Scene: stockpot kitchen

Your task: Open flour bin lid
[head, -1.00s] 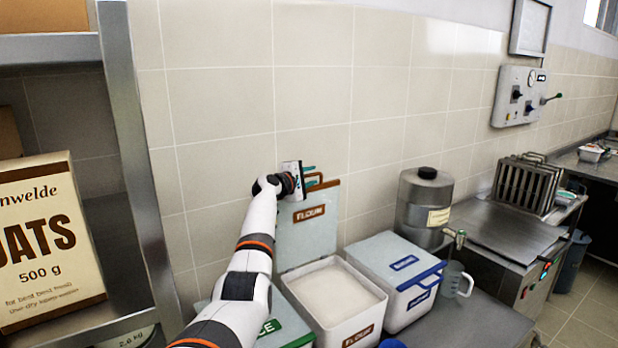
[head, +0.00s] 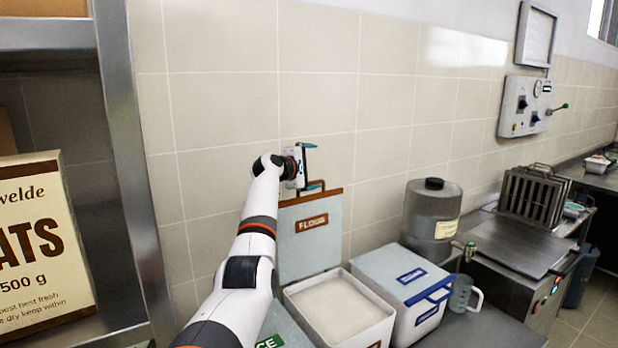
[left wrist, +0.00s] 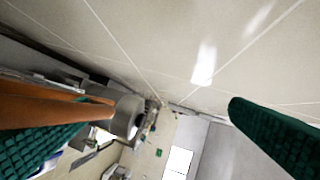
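The flour bin (head: 338,310) is white and full of pale flour. Its grey lid (head: 310,245), with a brown top edge and a FLOUR label, stands upright and open against the tiled wall. The brown lid handle (head: 303,193) is at its top. My left gripper (head: 314,166) is at that handle, with its teal fingers spread wide. In the left wrist view the brown handle (left wrist: 60,105) shows close beside the left finger, well apart from the right one; whether it touches is unclear. My right gripper is not in view.
A closed white bin with a blue handle (head: 403,277) stands right of the flour bin, and a green-labelled bin is partly hidden by my arm. A clear jug (head: 462,292), a grey canister (head: 432,210) and a metal shelf post (head: 140,170) are nearby.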

